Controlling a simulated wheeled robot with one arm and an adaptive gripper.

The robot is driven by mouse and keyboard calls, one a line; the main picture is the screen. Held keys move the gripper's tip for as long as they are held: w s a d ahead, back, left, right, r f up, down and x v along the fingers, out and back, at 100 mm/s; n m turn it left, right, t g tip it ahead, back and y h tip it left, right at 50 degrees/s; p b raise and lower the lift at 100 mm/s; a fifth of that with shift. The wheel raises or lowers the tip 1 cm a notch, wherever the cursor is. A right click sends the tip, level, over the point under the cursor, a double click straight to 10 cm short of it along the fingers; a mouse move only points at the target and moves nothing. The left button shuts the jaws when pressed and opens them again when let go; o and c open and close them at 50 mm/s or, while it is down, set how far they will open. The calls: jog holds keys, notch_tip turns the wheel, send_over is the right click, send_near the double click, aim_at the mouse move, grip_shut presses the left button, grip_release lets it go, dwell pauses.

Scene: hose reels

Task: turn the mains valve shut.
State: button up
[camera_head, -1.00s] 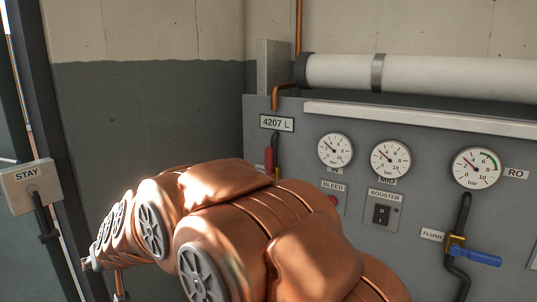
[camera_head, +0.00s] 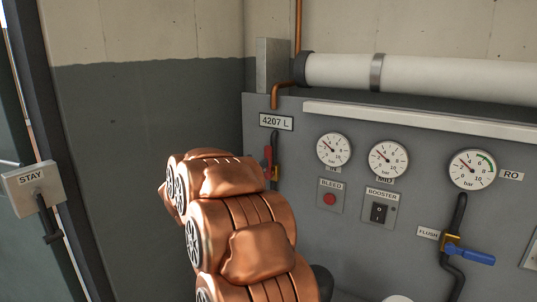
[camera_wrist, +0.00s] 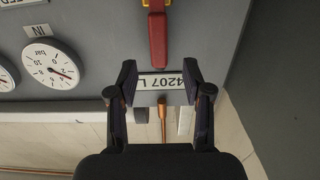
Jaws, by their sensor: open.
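A valve with a red lever (camera_head: 268,157) sits on a dark pipe at the left of the grey panel, below the 4207 L plate. My copper arm hides its lower part in the head view, and I cannot read its name label. In the wrist view, which is upside down, the red lever (camera_wrist: 157,38) hangs from a yellow body at the top centre, in line with the gap between my fingers. My gripper (camera_wrist: 160,78) is open and empty. The lever's free end is near fingertip level in the picture; I see no contact. My arm hides the gripper in the head view.
The panel also carries a red BLEED button (camera_head: 330,199), a black BOOSTER switch (camera_head: 378,212), several gauges and a blue FLUSH lever (camera_head: 470,254). A white cylinder (camera_head: 430,77) runs above. A STAY box (camera_head: 34,187) is at the left. The corner wall beside the panel is bare.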

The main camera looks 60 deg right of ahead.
aim_at(267, 155)
jog(key=d+p, duration=0.2)
jog(key=d, duration=0.4)
jog(key=shift+d+r, duration=0.1)
jog(key=shift+d, duration=0.25)
jog(key=shift+w+d, duration=0.1)
jog(key=shift+d, duration=0.45)
jog(key=shift+c, duration=0.2)
grip_shut()
